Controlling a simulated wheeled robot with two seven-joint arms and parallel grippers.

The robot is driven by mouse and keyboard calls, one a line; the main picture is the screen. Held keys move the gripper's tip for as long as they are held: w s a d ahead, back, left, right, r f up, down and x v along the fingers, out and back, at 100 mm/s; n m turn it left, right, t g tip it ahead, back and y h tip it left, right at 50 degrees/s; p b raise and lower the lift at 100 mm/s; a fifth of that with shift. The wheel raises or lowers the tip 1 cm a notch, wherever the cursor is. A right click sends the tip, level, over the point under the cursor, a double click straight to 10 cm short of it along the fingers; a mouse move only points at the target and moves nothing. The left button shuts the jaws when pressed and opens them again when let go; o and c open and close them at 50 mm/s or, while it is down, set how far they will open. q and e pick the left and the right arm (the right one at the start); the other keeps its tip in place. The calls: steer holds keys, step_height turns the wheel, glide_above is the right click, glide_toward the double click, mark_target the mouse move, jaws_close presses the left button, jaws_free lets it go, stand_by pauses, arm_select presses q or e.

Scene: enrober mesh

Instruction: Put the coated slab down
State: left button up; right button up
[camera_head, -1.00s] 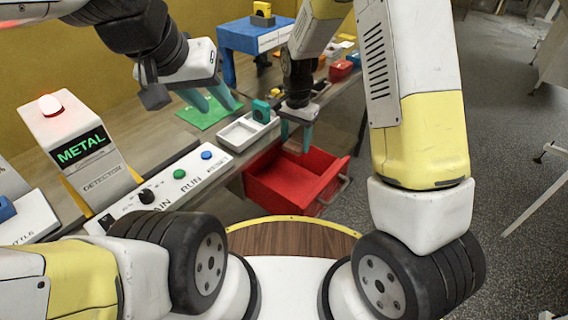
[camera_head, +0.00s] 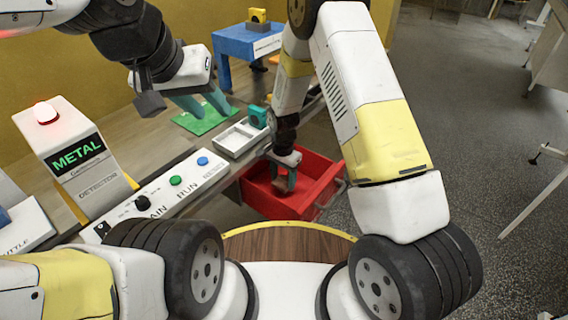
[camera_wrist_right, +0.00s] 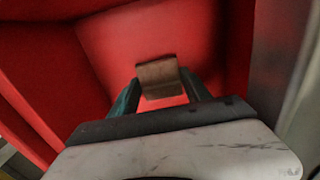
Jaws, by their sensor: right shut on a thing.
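The coated slab is a small brown block (camera_wrist_right: 158,76) between the teal fingers of my right gripper (camera_wrist_right: 160,92) in the right wrist view. In the head view my right gripper (camera_head: 284,184) reaches down into the red drawer (camera_head: 318,203), with the brown slab (camera_head: 279,188) low between its fingers. Red walls surround the slab in the wrist view. I cannot tell whether the slab touches the drawer floor. My left gripper (camera_head: 203,106) has its teal fingers apart and looks empty, above the green mat (camera_head: 205,119).
A white divided tray (camera_head: 237,139) and a teal block (camera_head: 257,117) sit on the bench behind the drawer. The button panel (camera_head: 165,190) lies to the left, beside the metal detector (camera_head: 72,155) with its lit METAL sign. A blue stand (camera_head: 233,45) is at the back.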

mark_target(283, 181)
steer(key=shift+f, duration=1.55)
steer(key=o, duration=1.4)
steer(key=shift+f, duration=0.15)
